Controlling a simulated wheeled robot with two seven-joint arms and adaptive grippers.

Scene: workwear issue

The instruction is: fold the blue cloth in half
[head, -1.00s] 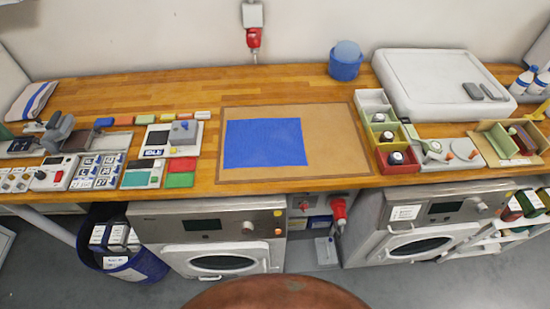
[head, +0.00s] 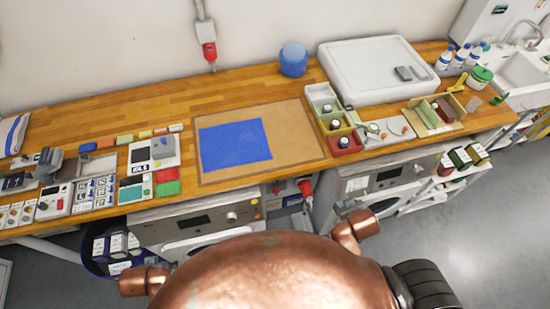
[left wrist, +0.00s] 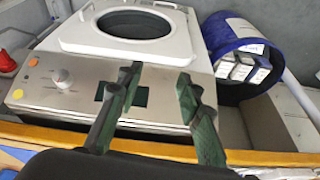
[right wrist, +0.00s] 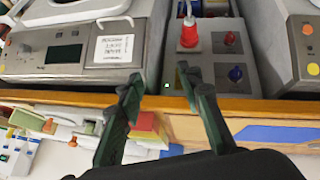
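The blue cloth (head: 235,143) is a flat, single-coloured rectangle. It lies spread out on the left part of a brown mat (head: 300,140) on the wooden counter, with no fold visible. Part of a blue sheet, apparently the cloth, shows at the right of the right wrist view (right wrist: 285,135). My right gripper (right wrist: 160,88) is open and empty, near the counter's front edge and apart from the cloth. My left gripper (left wrist: 158,80) is open and empty, near the front edge above a machine. Neither gripper touches the cloth.
Left of the mat are devices and coloured blocks, including a red block (head: 168,188). Right of it stand small bins (head: 325,102) and a large white tray (head: 360,60). A blue tub (head: 293,60) is behind. Bare counter (head: 150,100) lies behind the mat. Machines sit below.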

